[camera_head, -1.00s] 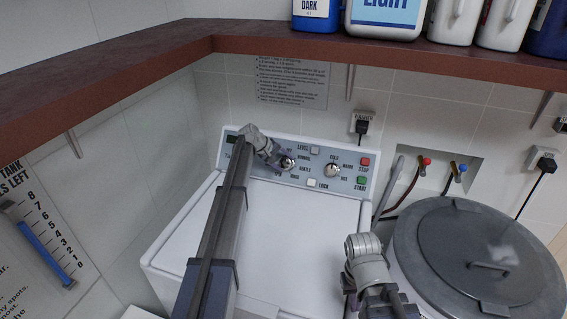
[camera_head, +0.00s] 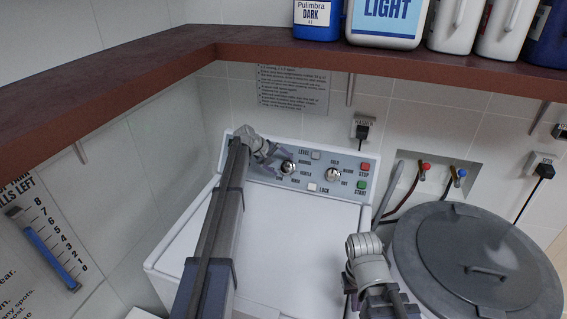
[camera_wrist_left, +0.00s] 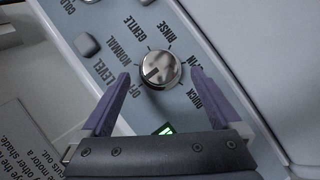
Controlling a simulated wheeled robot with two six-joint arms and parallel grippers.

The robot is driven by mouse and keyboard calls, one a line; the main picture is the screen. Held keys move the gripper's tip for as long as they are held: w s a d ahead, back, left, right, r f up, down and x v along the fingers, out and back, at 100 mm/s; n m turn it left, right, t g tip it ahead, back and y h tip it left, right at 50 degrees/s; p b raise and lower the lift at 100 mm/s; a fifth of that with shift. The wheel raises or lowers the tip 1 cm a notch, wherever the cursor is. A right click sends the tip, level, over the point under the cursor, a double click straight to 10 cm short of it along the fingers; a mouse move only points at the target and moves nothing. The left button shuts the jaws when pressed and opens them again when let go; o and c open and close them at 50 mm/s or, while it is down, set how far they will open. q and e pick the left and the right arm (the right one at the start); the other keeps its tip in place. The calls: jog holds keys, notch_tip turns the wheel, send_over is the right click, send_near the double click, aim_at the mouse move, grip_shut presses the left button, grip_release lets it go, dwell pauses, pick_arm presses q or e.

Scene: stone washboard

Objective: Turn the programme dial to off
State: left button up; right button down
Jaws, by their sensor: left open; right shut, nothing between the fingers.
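The programme dial (camera_head: 288,168) is a round silver knob on the washer's grey-blue control panel. It also shows in the left wrist view (camera_wrist_left: 160,70), ringed by labels including OFF, NORMAL, GENTLE, RINSE and QUICK. A dark line on its face slants to the lower left, on the side of OFF; I cannot tell its exact setting. My left gripper (camera_head: 276,158) is at the dial, its purple fingers open on either side in the wrist view, with visible gaps to the knob. My right gripper (camera_head: 382,298) is low at the front right, away from the panel, its fingertips hard to make out.
A second knob (camera_head: 332,174), a red STOP button (camera_head: 364,168) and a green START button (camera_head: 361,185) are right of the dial. A brown shelf (camera_head: 300,52) with bottles overhangs the panel. A grey lidded drum (camera_head: 440,250) stands right. The white washer top (camera_head: 280,235) is clear.

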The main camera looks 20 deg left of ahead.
pick_arm(q)
jog(key=p+v, duration=0.2)
jog(key=v, duration=0.2)
jog(key=shift+s+a+r+p, duration=0.1)
jog(key=shift+s+r+p, duration=0.1)
jog(key=shift+p, duration=0.1)
pick_arm(e)
notch_tip(320, 180, up, 4)
jog(key=shift+f, duration=0.25)
